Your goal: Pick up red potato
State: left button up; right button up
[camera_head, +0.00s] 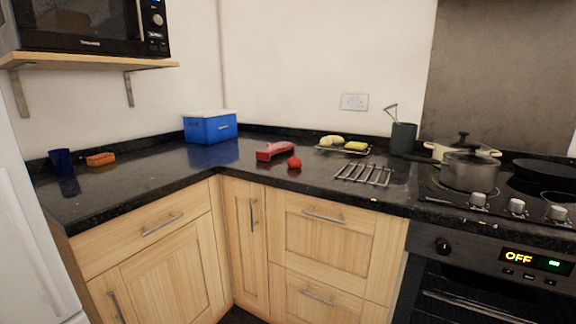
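A small round red thing (294,162), which looks like the red potato, lies on the dark granite counter (225,172) near the inner corner's front edge. It sits just right of and in front of a longer red object (274,150), with a small gap or light contact that I cannot tell apart. Nothing covers the round red thing from this view. Neither of my grippers shows in the head view.
A blue box with a white lid (210,127) stands at the back corner. A metal rack (364,174) lies right of the red thing, and a tray with yellow items (343,148) behind. Pots (469,170) stand on the hob. A blue cup (61,161) and orange sponge (101,159) are left.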

aim_at(293, 163)
jog(key=i+j+z, duration=0.3)
jog(key=j, duration=0.25)
jog(key=i+j+z, duration=0.1)
jog(key=j, duration=0.2)
jog(key=i+j+z, duration=0.3)
jog(key=i, duration=0.2)
jog(key=i+l+z, duration=0.15)
jog(key=i+l, duration=0.05)
